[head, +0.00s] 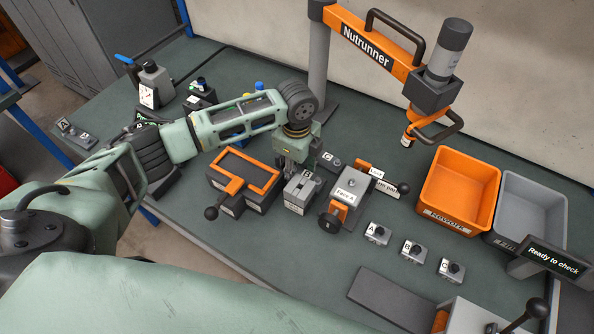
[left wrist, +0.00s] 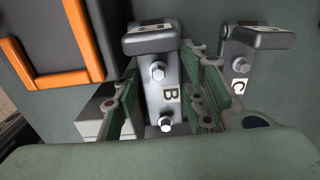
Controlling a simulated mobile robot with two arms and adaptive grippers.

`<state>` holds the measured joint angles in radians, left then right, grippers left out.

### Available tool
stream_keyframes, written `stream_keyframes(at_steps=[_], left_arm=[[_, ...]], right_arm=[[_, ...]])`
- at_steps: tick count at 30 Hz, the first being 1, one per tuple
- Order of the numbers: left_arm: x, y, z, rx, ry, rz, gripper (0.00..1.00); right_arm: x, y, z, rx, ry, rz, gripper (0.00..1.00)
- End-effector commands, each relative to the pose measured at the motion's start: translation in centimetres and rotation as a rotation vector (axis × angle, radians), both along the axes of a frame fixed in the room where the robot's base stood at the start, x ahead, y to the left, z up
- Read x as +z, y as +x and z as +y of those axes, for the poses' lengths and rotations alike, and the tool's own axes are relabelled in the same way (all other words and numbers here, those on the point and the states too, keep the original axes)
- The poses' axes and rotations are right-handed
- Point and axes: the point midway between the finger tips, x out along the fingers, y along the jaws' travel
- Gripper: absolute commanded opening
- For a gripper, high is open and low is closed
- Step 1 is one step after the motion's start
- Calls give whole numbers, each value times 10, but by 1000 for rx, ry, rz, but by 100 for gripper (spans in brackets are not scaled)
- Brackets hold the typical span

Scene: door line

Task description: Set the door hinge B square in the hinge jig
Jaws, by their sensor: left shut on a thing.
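Door hinge B (left wrist: 160,85) is a grey metal piece with two bolts and a B label, seen in the left wrist view. My left gripper (head: 297,168) is shut on it, with a green finger on each side (left wrist: 160,110). In the head view the gripper points down and partly hides the hinge. I cannot tell whether the hinge touches the bench. A dark block with an orange corner fence (head: 262,168), which looks like the hinge jig, is left of the gripper and looks empty; it also shows in the left wrist view (left wrist: 75,35). My right gripper is not in view.
Hinge C (left wrist: 240,50) stands just right of hinge B. A grey block (head: 300,195) and the "Face A" fixture (head: 350,185) are close by. A nutrunner (head: 440,75) hangs above the bench. Orange (head: 460,227) and grey (head: 510,241) bins stand at the right.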

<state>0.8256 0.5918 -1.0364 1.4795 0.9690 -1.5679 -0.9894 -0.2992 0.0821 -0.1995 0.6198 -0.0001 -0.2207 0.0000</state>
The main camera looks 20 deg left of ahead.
Motion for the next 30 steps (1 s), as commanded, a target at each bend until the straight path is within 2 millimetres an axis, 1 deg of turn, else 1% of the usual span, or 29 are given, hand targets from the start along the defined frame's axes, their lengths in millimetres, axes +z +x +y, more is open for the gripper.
stream_keyframes(at_steps=[3, 4, 15, 16, 22, 30], left_arm=[[-15, 0, -1, 0, -1, 1, 0], [-18, 0, -1, 0, -1, 0, 0], [-22, 0, 0, 0, 0, -1, 0], [-23, 0, 0, 0, 0, 0, 40], [-23, 0, 0, 0, 0, 1, 57], [-23, 0, 0, 0, 0, 0, 57]], right_arm=[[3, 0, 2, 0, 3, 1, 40], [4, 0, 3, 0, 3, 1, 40], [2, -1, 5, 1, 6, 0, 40], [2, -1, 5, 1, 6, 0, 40], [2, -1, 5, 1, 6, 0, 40], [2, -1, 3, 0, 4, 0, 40]])
